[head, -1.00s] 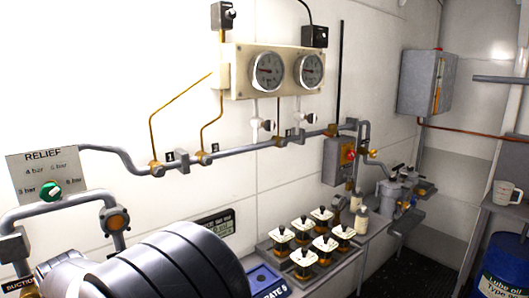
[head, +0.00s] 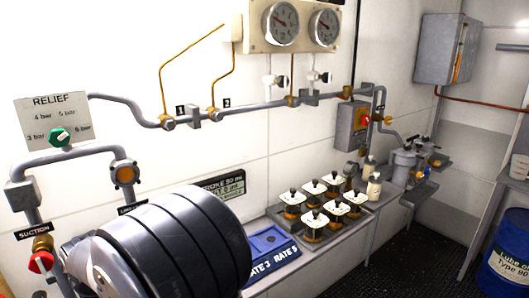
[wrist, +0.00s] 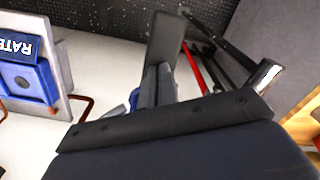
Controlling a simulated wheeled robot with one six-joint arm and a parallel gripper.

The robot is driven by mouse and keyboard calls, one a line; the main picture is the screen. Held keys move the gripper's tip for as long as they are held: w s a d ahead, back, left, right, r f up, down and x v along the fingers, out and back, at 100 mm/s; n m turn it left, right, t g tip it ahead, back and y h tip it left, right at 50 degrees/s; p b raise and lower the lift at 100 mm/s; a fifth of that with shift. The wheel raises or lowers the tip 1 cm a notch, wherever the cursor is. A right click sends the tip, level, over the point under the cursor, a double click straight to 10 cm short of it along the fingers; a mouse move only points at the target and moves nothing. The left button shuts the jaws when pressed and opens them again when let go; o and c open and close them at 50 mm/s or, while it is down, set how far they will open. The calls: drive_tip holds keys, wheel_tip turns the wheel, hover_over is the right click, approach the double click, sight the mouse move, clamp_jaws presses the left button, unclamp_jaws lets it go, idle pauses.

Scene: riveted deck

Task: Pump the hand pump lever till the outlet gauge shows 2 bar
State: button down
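Two round gauges, a left one (head: 281,23) and a right one (head: 324,28), sit on a cream panel at the top of the head view. Their needles are too small to read, and I cannot tell which is the outlet gauge. I cannot pick out the pump lever with certainty; my arm covers the lower left of the head view. In the wrist view my gripper (wrist: 208,62) shows dark finger parts near thin black and red bars. Whether it holds anything is unclear.
A relief selector (head: 60,137) with a green knob and a red suction valve (head: 41,262) are at left. A display (head: 228,187) is partly hidden. A blue drum (head: 507,255) stands right.

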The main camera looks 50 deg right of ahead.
wheel_tip(320, 180, up, 12)
drive_tip(key=p, duration=0.9)
drive_tip(key=shift+f+p, duration=0.15)
drive_tip(key=shift+p, duration=0.25)
idle(0.7)
wheel_tip(320, 180, down, 7)
drive_tip(key=b, duration=0.5)
drive_tip(key=shift+s+f, duration=0.1)
drive_tip(key=shift+f, duration=0.05)
wheel_tip(320, 180, up, 7)
drive_tip(key=p, duration=0.6)
drive_tip(key=shift+r, duration=0.2)
idle(0.9)
wheel_tip(320, 180, up, 5)
drive_tip(key=p, duration=0.2)
drive_tip(key=shift+p, duration=0.4)
drive_tip(key=shift+f, duration=0.1)
